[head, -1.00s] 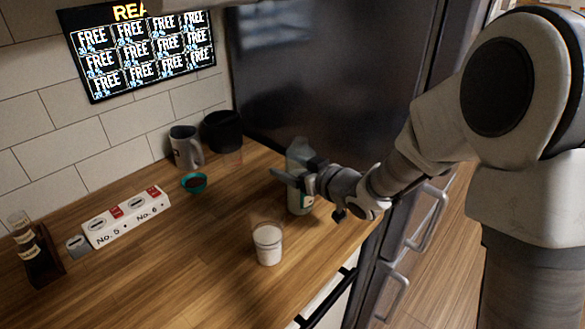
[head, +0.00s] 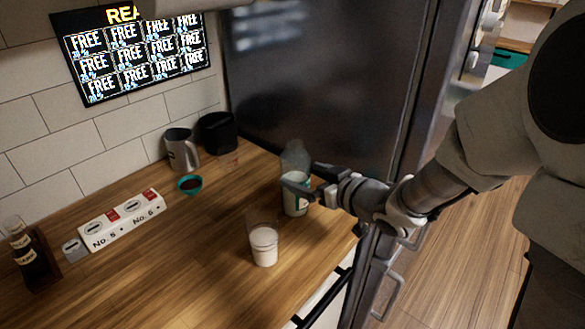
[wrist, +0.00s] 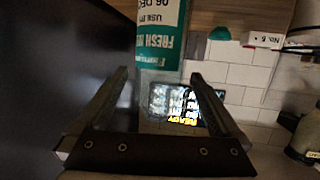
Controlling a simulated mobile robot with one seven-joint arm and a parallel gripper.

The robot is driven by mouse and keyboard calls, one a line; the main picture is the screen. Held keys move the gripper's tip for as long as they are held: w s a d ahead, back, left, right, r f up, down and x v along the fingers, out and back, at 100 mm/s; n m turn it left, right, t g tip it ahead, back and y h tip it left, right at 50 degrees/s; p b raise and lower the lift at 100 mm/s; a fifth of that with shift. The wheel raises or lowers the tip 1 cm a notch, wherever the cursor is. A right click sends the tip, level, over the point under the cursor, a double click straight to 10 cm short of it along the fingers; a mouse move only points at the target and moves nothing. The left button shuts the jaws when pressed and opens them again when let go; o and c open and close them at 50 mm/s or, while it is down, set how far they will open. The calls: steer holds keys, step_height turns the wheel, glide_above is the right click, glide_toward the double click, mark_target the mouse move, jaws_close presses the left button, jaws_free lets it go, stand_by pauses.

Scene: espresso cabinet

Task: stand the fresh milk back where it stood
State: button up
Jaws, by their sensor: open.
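The fresh milk (head: 294,203) is a clear bottle with a white and green label, standing upright on the wooden counter near the dark fridge. In the wrist view its label (wrist: 160,30) shows upside down, reading "FRESH" and a use-by date. My gripper (head: 300,175) is open at the right side of the bottle, with one finger partly in front of it. In the wrist view the bottle lies just beyond the fingertips (wrist: 158,75), and the fingers are apart with nothing clamped between them.
A glass of milk (head: 264,247) stands in front of the bottle. A steel pitcher (head: 181,151), a teal bowl (head: 190,185), a black container (head: 220,132) and a white numbered block (head: 121,221) stand towards the wall. The fridge (head: 320,80) rises close behind. The middle counter is clear.

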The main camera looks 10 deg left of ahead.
steer(key=v, duration=0.5)
steer(key=shift+p, duration=0.3)
steer(key=s+d+r+m+t+h, duration=0.1)
steer(key=d+r+m+h, duration=0.2)
steer(key=d+h, duration=0.35)
steer(key=s+d+r+m+h, duration=0.1)
steer(key=d+r+m+h, duration=0.25)
steer(key=d, duration=0.65)
steer(key=s+d+m+g, duration=0.1)
steer(key=s+m+g, duration=0.2)
steer(key=s, duration=1.5)
steer(key=shift+f+g+h, duration=0.25)
steer(key=shift+g+h, duration=0.15)
steer(key=shift+g, duration=0.7)
steer(key=shift+d, duration=0.15)
step_height(320, 180, up, 5)
steer(key=p, duration=0.5)
